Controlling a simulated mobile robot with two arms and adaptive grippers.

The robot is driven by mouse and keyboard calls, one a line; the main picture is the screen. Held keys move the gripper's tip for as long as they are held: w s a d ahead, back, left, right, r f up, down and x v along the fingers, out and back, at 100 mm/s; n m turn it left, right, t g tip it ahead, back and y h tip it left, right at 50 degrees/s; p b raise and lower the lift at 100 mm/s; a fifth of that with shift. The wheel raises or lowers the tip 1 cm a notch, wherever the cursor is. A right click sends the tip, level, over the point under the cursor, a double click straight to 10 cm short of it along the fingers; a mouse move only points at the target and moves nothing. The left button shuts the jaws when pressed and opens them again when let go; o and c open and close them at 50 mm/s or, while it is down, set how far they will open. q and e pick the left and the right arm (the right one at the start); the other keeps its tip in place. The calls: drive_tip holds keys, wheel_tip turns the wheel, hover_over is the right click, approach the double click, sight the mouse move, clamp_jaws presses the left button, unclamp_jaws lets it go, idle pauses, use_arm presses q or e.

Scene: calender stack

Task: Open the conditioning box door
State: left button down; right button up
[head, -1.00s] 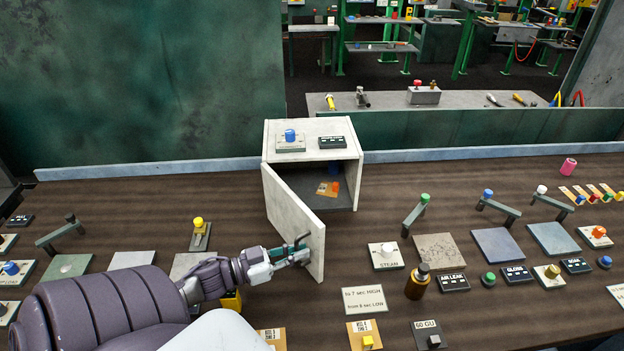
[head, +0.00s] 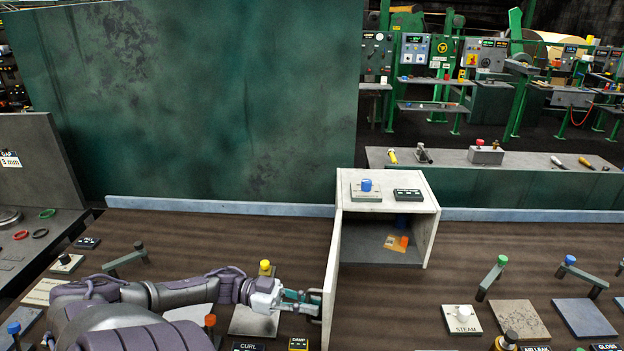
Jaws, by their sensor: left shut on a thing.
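The conditioning box (head: 431,232) is a pale grey box standing on the brown bench, its front open toward me. Its door (head: 331,285) is swung wide on the left side and shows almost edge-on, running toward the front of the bench. My left gripper (head: 308,304) is at the door's outer face near its free end, shut on the dark door handle, which is mostly hidden by the fingers. My right gripper is out of view.
A blue-knobbed block (head: 366,190) and a dark label block (head: 408,195) sit on the box top. A yellow-knobbed piece (head: 265,268) stands close behind my left gripper. A STEAM block (head: 462,319) and lever stands are to the right. Bench in front of the opening is clear.

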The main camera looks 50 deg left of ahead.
use_arm(q)
drive_tip(key=shift+s+a+f, duration=0.1)
idle(0.3)
drive_tip(key=c, duration=1.2)
unclamp_jaws()
drive_tip(key=v, duration=1.2)
